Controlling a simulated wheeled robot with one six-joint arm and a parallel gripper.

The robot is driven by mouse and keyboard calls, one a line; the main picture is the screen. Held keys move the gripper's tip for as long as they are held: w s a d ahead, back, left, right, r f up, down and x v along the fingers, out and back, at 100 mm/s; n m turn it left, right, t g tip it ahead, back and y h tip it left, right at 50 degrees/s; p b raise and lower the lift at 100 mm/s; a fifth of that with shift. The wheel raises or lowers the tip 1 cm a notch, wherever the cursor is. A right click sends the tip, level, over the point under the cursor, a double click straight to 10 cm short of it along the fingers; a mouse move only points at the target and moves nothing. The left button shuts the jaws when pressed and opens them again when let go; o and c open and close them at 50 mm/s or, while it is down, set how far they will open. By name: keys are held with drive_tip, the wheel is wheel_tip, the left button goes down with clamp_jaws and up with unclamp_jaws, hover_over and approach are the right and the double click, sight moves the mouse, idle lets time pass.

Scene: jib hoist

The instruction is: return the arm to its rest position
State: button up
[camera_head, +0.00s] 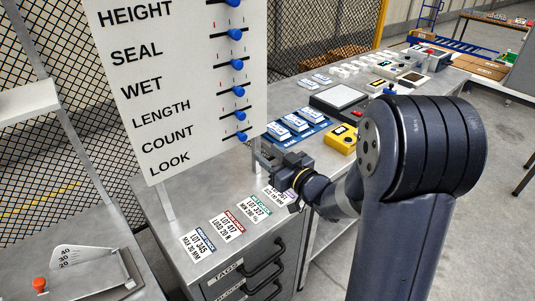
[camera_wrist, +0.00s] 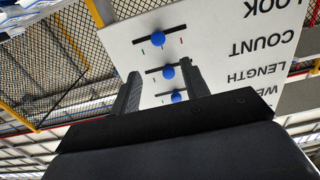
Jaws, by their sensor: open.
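My gripper (camera_head: 268,158) is at the end of my arm, over the steel bench top near the foot of the white board. In the wrist view its two fingers (camera_wrist: 160,95) stand apart with nothing between them. The board with its blue slider knobs lies beyond the fingers, upside down in that view. In the head view my dark arm fills the right side and hides part of the bench.
The white board (camera_head: 160,75) with several blue knobs stands on the bench (camera_head: 180,215). Lot cards (camera_head: 232,226) lie at its front edge above drawers. Blue-and-white blocks (camera_head: 295,123) and a yellow box (camera_head: 342,139) are close behind my gripper. Open floor (camera_head: 490,200) lies right.

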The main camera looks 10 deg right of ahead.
sight(243, 136)
drive_tip(key=p+x, duration=0.2)
drive_tip(key=x, duration=0.8)
drive_tip(key=shift+w+a+p, duration=0.2)
drive_tip(key=shift+a+p, duration=0.05)
drive_tip(key=shift+p, duration=0.15)
drive_tip(key=shift+w+a, duration=0.15)
drive_tip(key=shift+a, duration=0.1)
